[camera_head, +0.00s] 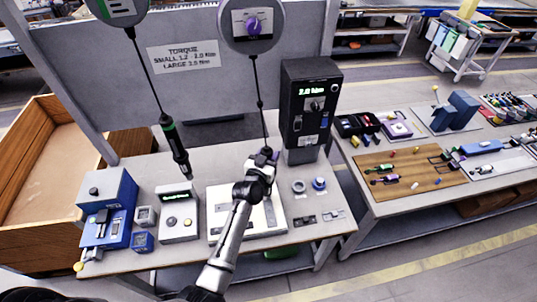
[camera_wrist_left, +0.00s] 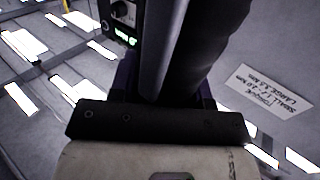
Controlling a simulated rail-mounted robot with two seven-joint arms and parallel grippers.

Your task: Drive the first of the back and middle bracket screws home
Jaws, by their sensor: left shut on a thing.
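My left gripper (camera_head: 262,163) is shut on the purple-marked screwdriver (camera_head: 265,152), which hangs on a cable from the right balancer (camera_head: 251,24). Gripper and tool are over the back part of the white work plate (camera_head: 222,222) on the bench. In the left wrist view, a dark shaft-like shape (camera_wrist_left: 195,50) fills the middle, with purple edges beside it. My arm covers much of the plate. The bracket and its screws are hidden or too small to tell, and I cannot tell whether the bit touches a screw. My right gripper is in neither view.
A green-banded screwdriver (camera_head: 174,147) hangs to the left. A tall black torque unit (camera_head: 309,105) stands close right of the gripper. A grey box with a display (camera_head: 178,213) and a blue device (camera_head: 108,208) stand left. Small rings (camera_head: 319,184) lie right of the plate.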

